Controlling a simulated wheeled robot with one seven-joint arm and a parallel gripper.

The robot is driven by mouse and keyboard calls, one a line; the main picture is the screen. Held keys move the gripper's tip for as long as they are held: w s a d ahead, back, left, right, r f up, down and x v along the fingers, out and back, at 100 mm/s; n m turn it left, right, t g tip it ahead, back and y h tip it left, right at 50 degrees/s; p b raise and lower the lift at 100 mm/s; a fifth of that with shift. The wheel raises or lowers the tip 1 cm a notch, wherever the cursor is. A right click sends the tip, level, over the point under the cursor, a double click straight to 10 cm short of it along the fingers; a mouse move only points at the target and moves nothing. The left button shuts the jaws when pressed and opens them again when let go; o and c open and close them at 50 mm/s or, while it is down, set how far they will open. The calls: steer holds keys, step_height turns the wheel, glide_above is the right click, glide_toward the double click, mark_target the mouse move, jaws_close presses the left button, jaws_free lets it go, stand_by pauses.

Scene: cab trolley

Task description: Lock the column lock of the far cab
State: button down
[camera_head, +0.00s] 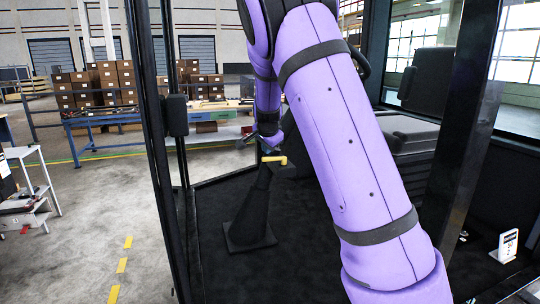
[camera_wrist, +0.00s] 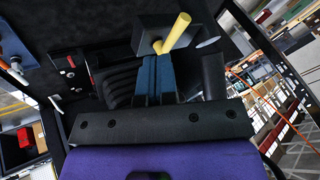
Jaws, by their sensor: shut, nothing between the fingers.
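The column lock shows as a yellow lever (camera_head: 275,159) on top of a dark tapered column (camera_head: 250,215) standing on the cab floor. In the wrist view the yellow lever (camera_wrist: 175,35) points up and to the right from a dark block (camera_wrist: 150,38). My gripper (camera_wrist: 158,60) has its two blue fingers together with nothing between them. The fingertips are close to the lever's lower end; I cannot tell whether they touch it. In the head view my purple arm reaches into the cab, and the gripper (camera_head: 268,148) is small and partly hidden just above the column top.
Dark cab posts (camera_head: 158,150) and (camera_head: 465,130) stand left and right of my arm. A grey seat (camera_head: 405,135) is behind the arm. A white device (camera_head: 508,245) stands at the right. Outside are a blue bench (camera_head: 105,122) and stacked boxes (camera_head: 105,85).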

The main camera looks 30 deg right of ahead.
steer(key=shift+v, duration=1.55)
steer(key=shift+w+a, duration=0.2)
steer(key=shift+w, duration=0.05)
steer(key=s+a+r+n+y, duration=0.2)
steer(key=s+a+r+n, duration=0.1)
steer(key=s, duration=0.5)
steer(key=s+a+r+n+y, duration=0.1)
steer(key=s+a+r+n, duration=0.2)
steer(key=s, duration=0.4)
steer(key=s+a+r+n+y, duration=0.2)
steer(key=s+a, duration=0.2)
steer(key=s, duration=0.4)
steer(key=s+a+n, duration=0.3)
steer(key=s, duration=0.6)
steer(key=s+a+n+h, duration=0.1)
steer(key=s+a+n, duration=0.2)
steer(key=s, duration=0.6)
steer(key=shift+s+f+n+g, duration=0.3)
steer(key=shift+s+f+n, duration=0.1)
steer(key=shift+n, duration=0.4)
